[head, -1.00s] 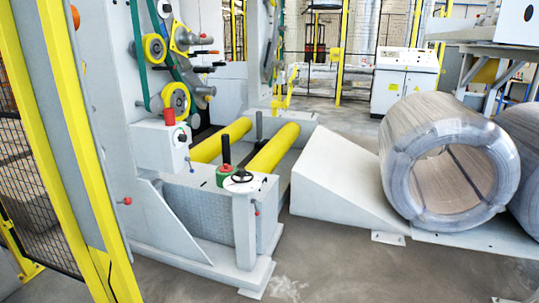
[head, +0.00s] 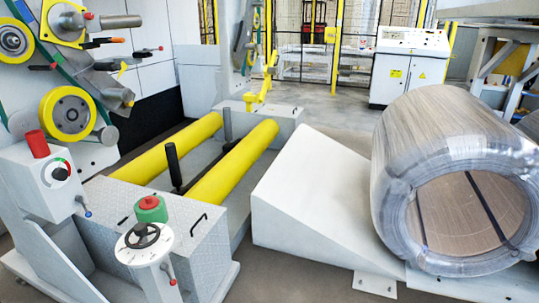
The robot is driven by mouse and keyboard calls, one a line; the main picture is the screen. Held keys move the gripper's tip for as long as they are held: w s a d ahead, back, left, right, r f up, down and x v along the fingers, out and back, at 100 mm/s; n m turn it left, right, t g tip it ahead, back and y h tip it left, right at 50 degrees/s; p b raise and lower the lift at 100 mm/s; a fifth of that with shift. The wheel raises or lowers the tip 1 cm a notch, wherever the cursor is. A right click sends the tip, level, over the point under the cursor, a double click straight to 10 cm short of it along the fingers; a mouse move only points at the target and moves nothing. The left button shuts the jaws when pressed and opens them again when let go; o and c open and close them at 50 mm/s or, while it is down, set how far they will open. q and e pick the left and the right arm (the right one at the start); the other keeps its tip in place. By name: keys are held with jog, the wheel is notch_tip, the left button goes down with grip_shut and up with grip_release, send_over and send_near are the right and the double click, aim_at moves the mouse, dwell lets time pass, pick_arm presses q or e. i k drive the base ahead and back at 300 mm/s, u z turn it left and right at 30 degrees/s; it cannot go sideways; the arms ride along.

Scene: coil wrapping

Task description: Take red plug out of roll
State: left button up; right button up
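A large wrapped coil (head: 430,155) lies on its side at the right, its open end towards me. I can see into its hollow core, with dark straps across the inner wall, and no red plug shows there. A red cylinder (head: 37,143) stands on the grey control box at the left. A green and red knob (head: 150,207) sits behind the handwheel. I cannot tell whether either red part is the plug. Neither of my grippers is in view.
A pale sloped ramp (head: 310,190) lies between the coil and two yellow rollers (head: 235,165). The wrapping machine with yellow wheels (head: 68,113) stands at the left. A white cabinet (head: 410,65) is at the back. Bare floor shows behind the ramp.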

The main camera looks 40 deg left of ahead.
aim_at(149, 202)
jog(key=u, duration=0.3)
jog(key=i, duration=2.05)
jog(key=u, duration=0.95)
